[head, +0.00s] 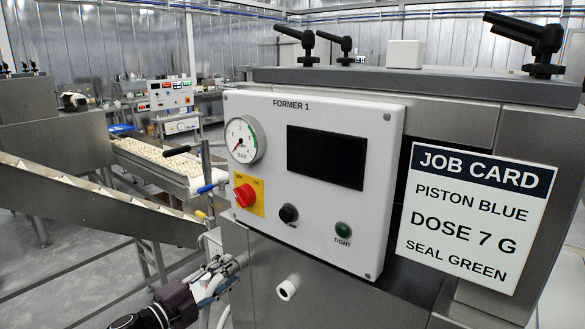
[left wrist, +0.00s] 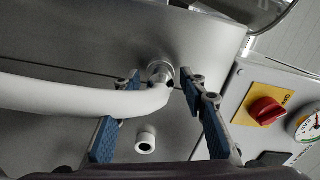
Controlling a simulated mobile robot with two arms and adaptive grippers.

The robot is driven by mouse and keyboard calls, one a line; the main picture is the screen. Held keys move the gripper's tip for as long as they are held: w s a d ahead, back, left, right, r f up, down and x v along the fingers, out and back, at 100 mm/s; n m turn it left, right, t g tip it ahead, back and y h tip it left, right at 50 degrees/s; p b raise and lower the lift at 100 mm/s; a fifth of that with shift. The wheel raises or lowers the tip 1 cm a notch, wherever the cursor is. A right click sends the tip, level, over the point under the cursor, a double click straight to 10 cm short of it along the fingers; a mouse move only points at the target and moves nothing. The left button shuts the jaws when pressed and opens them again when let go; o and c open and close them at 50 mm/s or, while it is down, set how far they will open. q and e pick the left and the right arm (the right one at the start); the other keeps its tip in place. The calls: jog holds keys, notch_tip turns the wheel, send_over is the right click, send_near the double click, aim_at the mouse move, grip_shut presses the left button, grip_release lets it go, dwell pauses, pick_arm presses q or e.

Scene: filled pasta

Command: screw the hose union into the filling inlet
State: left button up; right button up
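In the left wrist view a thick white hose (left wrist: 80,97) comes in from the left and bends up to a metal hose union (left wrist: 160,72). The union sits at the round filling inlet (left wrist: 157,66) on the steel machine face; how deep it is threaded cannot be told. My left gripper (left wrist: 160,82) has its blue-padded fingers apart on either side of the union and hose end, with gaps visible. In the head view my left gripper (head: 222,280) is low at the machine's left side, and the union is hidden there. My right gripper is not in view.
The Former 1 panel (head: 313,175) has a gauge, red switch (head: 245,195) and green TIGHT lamp (head: 342,229). A white stub (head: 287,288) juts from the machine front. A job card (head: 470,215) is at right. A sloped conveyor (head: 90,205) stands at left.

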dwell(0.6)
pick_arm(q)
jog(key=shift+c, duration=0.4)
grip_shut()
jog(key=m+b, duration=0.4)
jog(key=m, duration=0.1)
jog(key=shift+f, duration=0.4)
jog(key=shift+c, duration=0.7)
grip_release()
jog(key=shift+r+p, duration=0.45)
jog(key=shift+p, duration=0.1)
jog(key=o, duration=0.3)
